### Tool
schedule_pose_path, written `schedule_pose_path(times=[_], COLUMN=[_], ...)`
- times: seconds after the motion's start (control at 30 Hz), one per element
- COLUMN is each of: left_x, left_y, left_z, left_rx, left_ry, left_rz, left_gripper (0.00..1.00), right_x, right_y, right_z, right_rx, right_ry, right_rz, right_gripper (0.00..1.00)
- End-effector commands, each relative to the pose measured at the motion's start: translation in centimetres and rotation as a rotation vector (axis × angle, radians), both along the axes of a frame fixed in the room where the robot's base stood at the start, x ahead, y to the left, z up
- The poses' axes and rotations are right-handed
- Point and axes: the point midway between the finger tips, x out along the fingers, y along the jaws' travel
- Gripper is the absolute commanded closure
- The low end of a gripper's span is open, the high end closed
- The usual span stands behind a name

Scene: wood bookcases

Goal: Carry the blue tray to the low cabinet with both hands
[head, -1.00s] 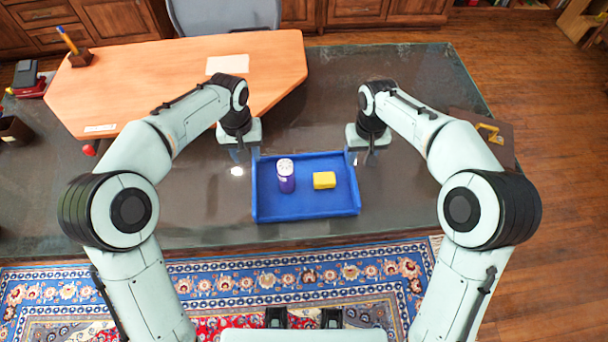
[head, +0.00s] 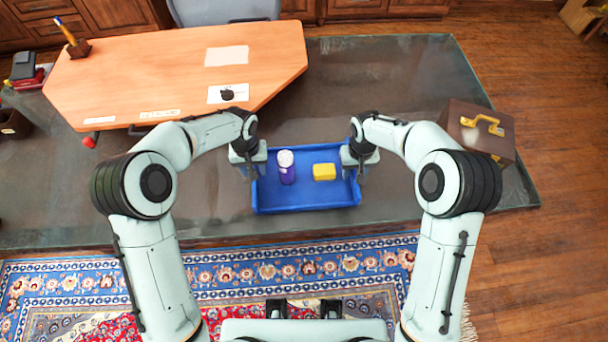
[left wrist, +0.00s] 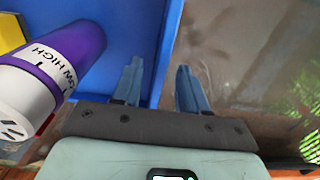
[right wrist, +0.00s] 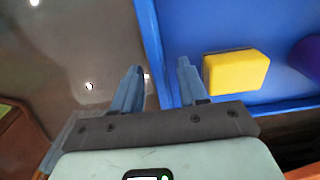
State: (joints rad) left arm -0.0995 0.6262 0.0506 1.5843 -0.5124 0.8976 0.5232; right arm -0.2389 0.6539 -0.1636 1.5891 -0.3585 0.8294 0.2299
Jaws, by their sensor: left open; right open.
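The blue tray (head: 305,203) lies on the dark glass-topped desk near its front edge. It holds a purple and white bottle (head: 287,174) standing upright and a yellow block (head: 324,172). My left gripper (head: 251,173) is open at the tray's left side. In the left wrist view its fingers (left wrist: 158,75) point along either side of the tray's wall (left wrist: 170,40). My right gripper (head: 357,172) is open at the right side. In the right wrist view its fingers (right wrist: 160,75) likewise flank the wall (right wrist: 150,40). Finger contact with the tray cannot be told.
Wooden cabinets (head: 365,8) stand at the back; I cannot tell which is the low one. An orange-brown desktop section (head: 150,75) lies behind left. A patterned rug (head: 270,270) covers the floor in front.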

Motion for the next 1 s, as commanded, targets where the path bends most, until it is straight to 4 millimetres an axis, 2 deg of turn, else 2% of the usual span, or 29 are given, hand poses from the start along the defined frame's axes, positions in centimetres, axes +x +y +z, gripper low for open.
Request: schedule_pose_path(times=[0.2,0.47,0.53,0.6,0.63,1.0], left_x=[-0.03,-0.02,-0.02,-0.02,-0.01,0.11], left_y=[0.06,0.04,0.03,0.03,0.03,0.01], left_z=[-1.32,-1.38,-1.37,-1.36,-1.36,-1.07], left_rx=[0.001,0.0,0.0,0.0,0.0,0.0], left_ry=[0.001,0.0,0.0,0.0,0.0,-0.003], left_rz=[0.0,0.0,0.0,0.0,0.0,0.0], left_gripper=[0.57,0.57,0.74,0.96,1.0,1.0], right_x=[-0.01,0.0,0.0,0.0,0.0,0.14], right_y=[-0.02,-0.02,-0.02,-0.02,-0.02,0.0], right_z=[-1.29,-1.36,-1.35,-1.34,-1.34,-1.06], right_rx=[0.0,0.0,0.0,0.0,0.0,0.0], right_ry=[0.0,0.0,0.0,0.0,0.0,-0.003], right_rz=[0.0,0.0,0.0,0.0,0.0,0.0], right_gripper=[0.57,0.57,0.74,0.96,1.0,1.0])
